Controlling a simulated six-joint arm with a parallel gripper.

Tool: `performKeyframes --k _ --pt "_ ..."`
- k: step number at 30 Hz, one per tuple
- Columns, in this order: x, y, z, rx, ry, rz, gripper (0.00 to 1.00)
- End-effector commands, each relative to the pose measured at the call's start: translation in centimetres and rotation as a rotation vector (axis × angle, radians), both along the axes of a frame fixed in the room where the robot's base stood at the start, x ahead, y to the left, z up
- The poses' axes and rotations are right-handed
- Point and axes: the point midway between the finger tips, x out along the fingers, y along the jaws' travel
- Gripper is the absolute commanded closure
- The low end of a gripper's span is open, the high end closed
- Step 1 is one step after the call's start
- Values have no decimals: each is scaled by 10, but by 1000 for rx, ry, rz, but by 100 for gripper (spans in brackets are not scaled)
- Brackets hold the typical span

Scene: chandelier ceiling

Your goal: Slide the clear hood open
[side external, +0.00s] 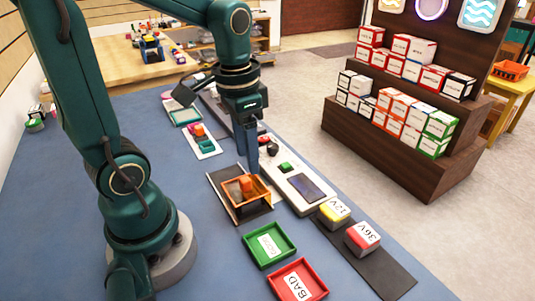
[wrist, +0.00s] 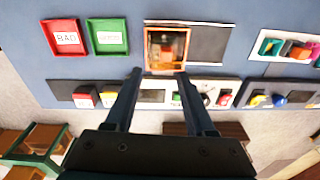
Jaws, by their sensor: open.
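The hood looks like an orange-framed box (side external: 241,212) with a see-through top, on a dark base with pale rails (side external: 218,184). An orange-brown block shows inside it. In the wrist view the hood (wrist: 148,60) is at top centre, at the left end of the dark base (wrist: 208,44). My gripper (side external: 253,168) is above the far side of the hood. In the wrist view its open fingers (wrist: 159,74) are spread near the hood's lower edge, with nothing between them. Whether a finger touches the hood cannot be told.
A green tray (side external: 250,247) and a red BAD tray (side external: 277,288) lie in front. A white device with a dark screen (side external: 305,187) and yellow 12V (side external: 333,213) and red 36V (side external: 362,238) blocks stand to the right. A tray of coloured parts (side external: 203,143) lies behind.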

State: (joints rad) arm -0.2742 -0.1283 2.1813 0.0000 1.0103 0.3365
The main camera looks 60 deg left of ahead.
Motion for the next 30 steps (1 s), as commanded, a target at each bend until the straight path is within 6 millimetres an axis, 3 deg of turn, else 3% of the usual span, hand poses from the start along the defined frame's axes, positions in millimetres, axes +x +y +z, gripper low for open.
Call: performKeyframes --k 7,18,30 --pt "-2 12 -19 -25 79 62 45" --pt "-2 12 -58 -25 80 63 45" --pt "-2 12 -66 -23 74 63 45"
